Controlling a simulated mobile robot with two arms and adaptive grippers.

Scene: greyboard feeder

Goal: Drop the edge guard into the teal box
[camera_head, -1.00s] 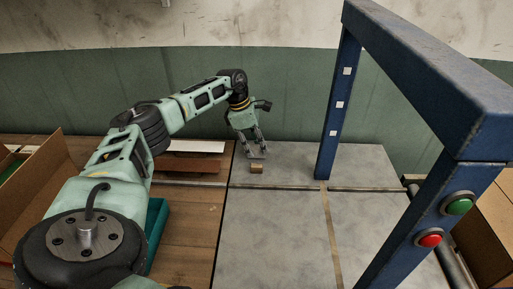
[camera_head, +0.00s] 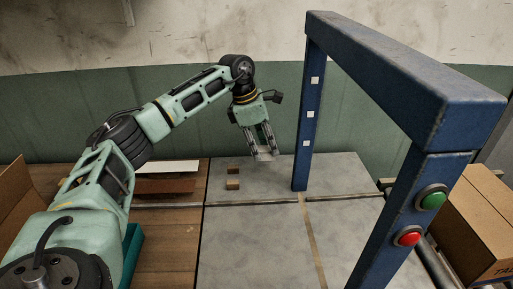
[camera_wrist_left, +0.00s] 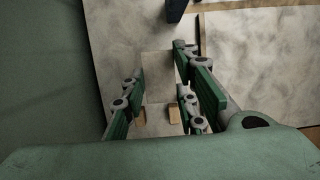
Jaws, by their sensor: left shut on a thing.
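My left gripper (camera_head: 263,153) is shut on the edge guard (camera_head: 265,156), a small pale grey piece at its fingertips, held above the grey table. In the left wrist view the edge guard (camera_wrist_left: 158,80) shows between the green-padded fingers (camera_wrist_left: 160,88). The teal box (camera_head: 131,255) is at the lower left of the head view, far from the gripper. My left arm covers much of the box, and its inside is hidden. My right gripper is not in view.
Two small brown blocks (camera_head: 233,184) lie on the grey tabletop (camera_head: 255,225) below and left of the gripper. A blue frame (camera_head: 302,130) with green and red buttons stands to the right. A cardboard box (camera_head: 480,225) is at far right. A white-topped stack (camera_head: 168,167) lies left.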

